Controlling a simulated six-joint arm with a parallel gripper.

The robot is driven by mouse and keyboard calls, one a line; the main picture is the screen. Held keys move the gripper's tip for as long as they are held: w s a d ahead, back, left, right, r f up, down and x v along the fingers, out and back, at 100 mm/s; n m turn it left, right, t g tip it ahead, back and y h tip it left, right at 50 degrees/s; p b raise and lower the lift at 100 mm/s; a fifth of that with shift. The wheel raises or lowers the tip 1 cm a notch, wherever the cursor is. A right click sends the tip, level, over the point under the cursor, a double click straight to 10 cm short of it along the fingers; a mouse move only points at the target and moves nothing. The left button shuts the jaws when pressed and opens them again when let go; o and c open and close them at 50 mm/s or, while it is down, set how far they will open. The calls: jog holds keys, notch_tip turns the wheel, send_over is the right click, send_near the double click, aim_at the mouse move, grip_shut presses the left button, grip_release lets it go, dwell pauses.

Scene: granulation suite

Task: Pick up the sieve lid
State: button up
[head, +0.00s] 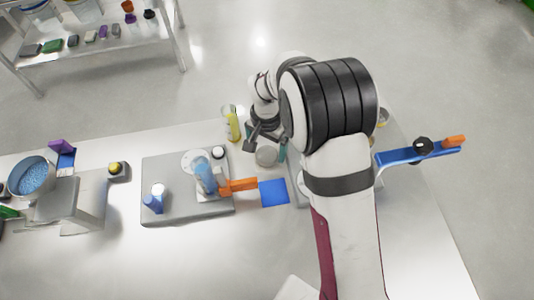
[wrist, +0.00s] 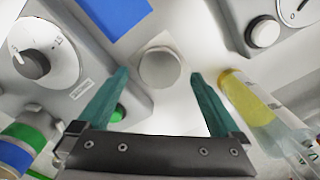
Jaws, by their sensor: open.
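A round pale grey disc, which looks like the sieve lid (wrist: 160,68), lies on a light square patch in the wrist view. It also shows in the head view (head: 265,157), behind the blue square. My gripper (wrist: 158,74) is open, its two teal fingers on either side of the disc in the picture, with visible space on both sides. I cannot tell how high the fingertips are above it. In the head view my gripper (head: 267,149) is partly hidden by my arm.
A yellow-filled cylinder (wrist: 245,100) stands close beside the right finger. A grey device with a dial (wrist: 38,62) is close on the left. A blue square (head: 273,193) lies on the table. A grey device (head: 185,215) with a blue-filled vessel (head: 204,174) stands left.

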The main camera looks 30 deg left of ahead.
aim_at(266, 156)
notch_tip(266, 156, down, 2)
jog(key=shift+f, duration=0.2)
jog(key=c, duration=1.4)
jog(key=shift+r, duration=0.1)
